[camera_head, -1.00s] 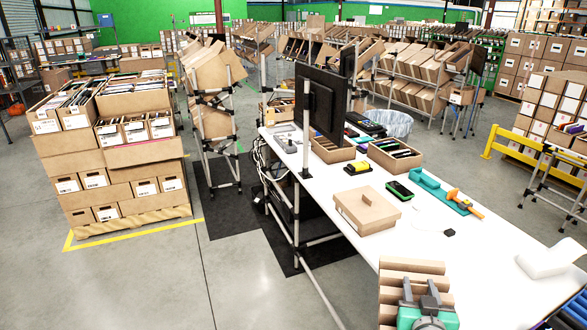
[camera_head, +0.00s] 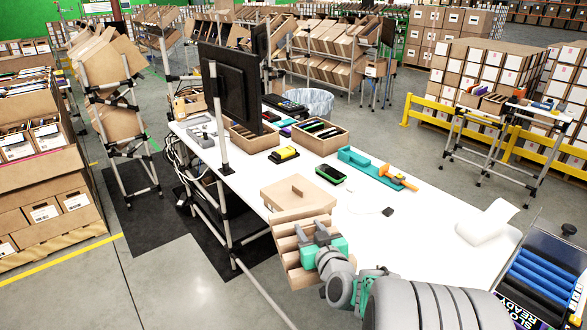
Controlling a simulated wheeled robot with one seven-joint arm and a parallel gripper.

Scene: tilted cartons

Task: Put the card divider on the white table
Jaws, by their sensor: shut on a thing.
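The card divider (camera_head: 290,262) is a brown cardboard piece with several parallel slats. My gripper (camera_head: 318,243), grey with green parts, is shut on its right side. The divider is tilted and appears at the near left edge of the white table (camera_head: 385,240), partly overlapping the tabletop and partly the floor beyond the edge. I cannot tell whether it touches the table. My gripper hides part of its right side.
A black-and-green device (camera_head: 330,174), a teal tray with an orange tool (camera_head: 375,170) and a white curved item (camera_head: 487,222) are on the table. Bare tabletop lies right of the flat box.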

